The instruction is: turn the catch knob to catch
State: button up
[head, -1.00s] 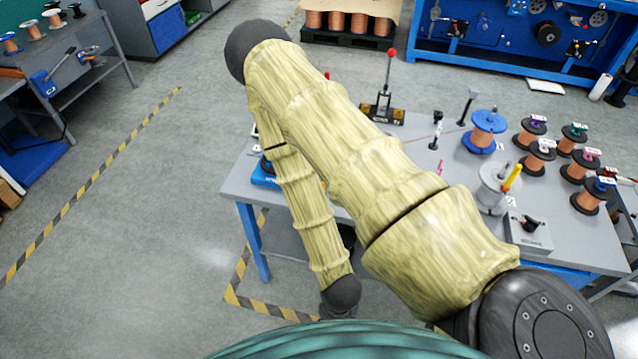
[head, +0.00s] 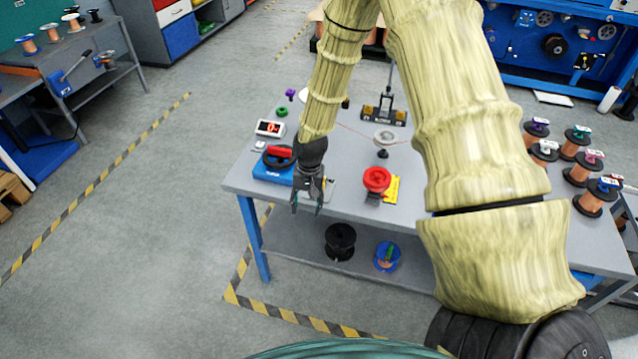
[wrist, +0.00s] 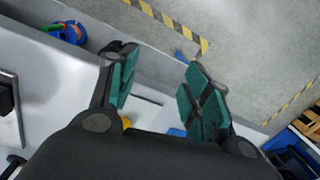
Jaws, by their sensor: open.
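My gripper (head: 308,206) hangs at the front left edge of the grey workbench (head: 340,214) in the head view, fingers pointing down. It is open and empty; its green-padded fingers stand apart in the wrist view (wrist: 160,88). No catch knob can be made out for certain. A grey plate with a black knob showed at the front right of the bench earlier; my arm now covers that area. A red round knob-like part (head: 377,179) beside a yellow label stands right of my gripper; I cannot tell its function. In the wrist view a dark part (wrist: 6,97) on a pale plate is cut off at the left.
A blue winder base (head: 272,176) with a black ring and red part is close left of my gripper. A red display (head: 270,128) stands behind it. Copper spools (head: 590,197) stand at the right. A black spool (head: 340,242) and blue spool (head: 387,257) are on the lower shelf.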

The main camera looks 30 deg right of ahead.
jog(key=w+d+r+m, duration=0.1)
jog(key=w+d+r, duration=0.1)
jog(key=d+r, duration=0.1)
jog(key=w+d+r+m, duration=0.1)
jog(key=w+d+r, duration=0.1)
jog(key=d+r, duration=0.1)
jog(key=w+d+r+h, duration=0.1)
jog(key=w+d+r, duration=0.1)
jog(key=d+r, duration=0.1)
jog(key=shift+w+r+m, duration=0.15)
jog(key=shift+w+m, duration=0.1)
jog(key=shift+m, duration=0.15)
jog(key=shift+f+p, duration=0.75)
jog(key=shift+f, duration=4.2)
jog(key=c, duration=1.1)
